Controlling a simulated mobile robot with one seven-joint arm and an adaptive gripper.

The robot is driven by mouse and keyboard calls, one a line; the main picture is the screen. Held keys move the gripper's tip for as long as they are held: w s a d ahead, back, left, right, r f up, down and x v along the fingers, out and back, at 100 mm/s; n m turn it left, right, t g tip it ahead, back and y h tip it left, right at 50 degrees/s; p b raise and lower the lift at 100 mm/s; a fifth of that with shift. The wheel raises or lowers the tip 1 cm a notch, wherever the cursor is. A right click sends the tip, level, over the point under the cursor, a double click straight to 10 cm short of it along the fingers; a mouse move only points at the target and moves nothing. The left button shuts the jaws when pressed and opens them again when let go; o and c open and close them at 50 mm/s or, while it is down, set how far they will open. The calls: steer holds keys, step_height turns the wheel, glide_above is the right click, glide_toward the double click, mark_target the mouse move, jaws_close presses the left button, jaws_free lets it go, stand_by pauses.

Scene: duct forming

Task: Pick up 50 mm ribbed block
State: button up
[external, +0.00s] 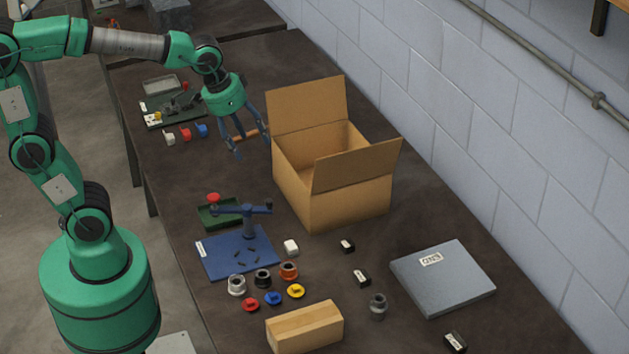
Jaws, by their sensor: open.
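My gripper (252,147) is open above the table, left of the open cardboard box, with its fingers pointing down. A short orange-brown bar (245,135) shows between the fingers; I cannot tell whether it lies on the table behind them. No ribs are clear enough to tell which piece is the 50 mm ribbed block. Small dark blocks with pale labels lie on the right of the table: one near the box (347,246), one lower (361,278) and one at the front (455,342). A white block (291,247) lies by the blue plate.
The cardboard box (352,202) stands mid-table with flaps up. A blue plate (222,258) carries a lever fixture (248,218). Several rings and coloured caps lie in front, near a wooden block (305,327). A grey slab (442,278) lies right. A wall bounds the right side.

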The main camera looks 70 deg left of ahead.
steer(key=w+d+f+g, duration=0.1)
steer(key=w+d+f, duration=0.3)
steer(key=w, duration=0.5)
steer(key=g+p, duration=0.1)
steer(key=g, duration=0.2)
glide_above(364, 277)
step_height(364, 277, down, 26)
steer(key=shift+s+r, duration=0.15)
steer(key=shift+s, duration=0.1)
steer(key=shift+f+b, duration=0.3)
steer(key=shift+f, duration=3.95)
steer(key=shift+w+f+b, duration=0.15)
steer(key=shift+f+b, duration=0.3)
steer(key=shift+f, duration=2.2)
